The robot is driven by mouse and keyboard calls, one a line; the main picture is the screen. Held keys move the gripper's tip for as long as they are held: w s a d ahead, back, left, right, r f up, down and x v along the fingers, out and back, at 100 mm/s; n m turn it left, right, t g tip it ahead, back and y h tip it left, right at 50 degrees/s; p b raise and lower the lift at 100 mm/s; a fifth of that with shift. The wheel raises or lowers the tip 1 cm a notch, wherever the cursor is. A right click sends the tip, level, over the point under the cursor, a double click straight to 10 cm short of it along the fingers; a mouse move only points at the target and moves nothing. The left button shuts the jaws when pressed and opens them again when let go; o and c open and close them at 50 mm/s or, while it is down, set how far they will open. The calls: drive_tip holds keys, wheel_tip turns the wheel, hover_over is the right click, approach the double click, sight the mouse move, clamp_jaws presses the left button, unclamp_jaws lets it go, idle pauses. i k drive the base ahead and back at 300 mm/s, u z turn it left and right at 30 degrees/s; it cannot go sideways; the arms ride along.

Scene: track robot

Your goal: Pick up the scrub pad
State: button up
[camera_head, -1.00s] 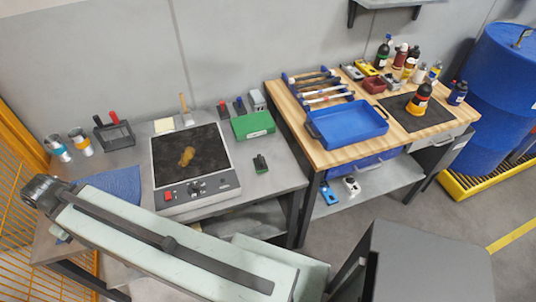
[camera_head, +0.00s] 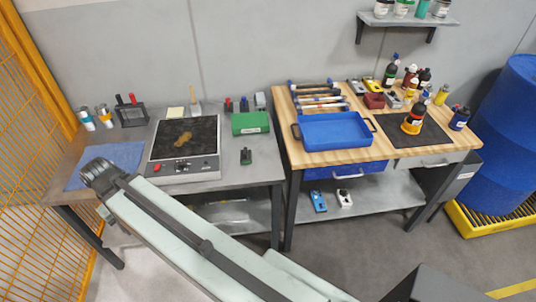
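A small dark green block with a black top (camera_head: 246,156) lies on the grey bench, right of the hotplate. A pale cream pad (camera_head: 175,112) lies behind the hotplate. I cannot tell for sure which of these is the scrub pad. My arm reaches from the bottom right up to the left, its end joint standing in front of the bench's left part. My gripper itself cannot be made out; it is hidden behind or below the arm.
The grey bench (camera_head: 262,172) holds a hotplate (camera_head: 185,169) with a brown stain, a blue mat (camera_head: 112,160), a green box (camera_head: 250,123) and a black rack (camera_head: 132,113). The wooden bench at right carries a blue tray (camera_head: 335,131) and bottles. Orange fencing (camera_head: 25,160) stands at left.

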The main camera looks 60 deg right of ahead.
sight(246, 154)
drive_tip(key=u, duration=0.15)
drive_tip(key=i, duration=0.85)
drive_tip(key=z, duration=0.25)
drive_tip(key=k, duration=0.75)
drive_tip(key=u, duration=0.25)
drive_tip(key=i, duration=0.8)
drive_tip(key=z, duration=0.05)
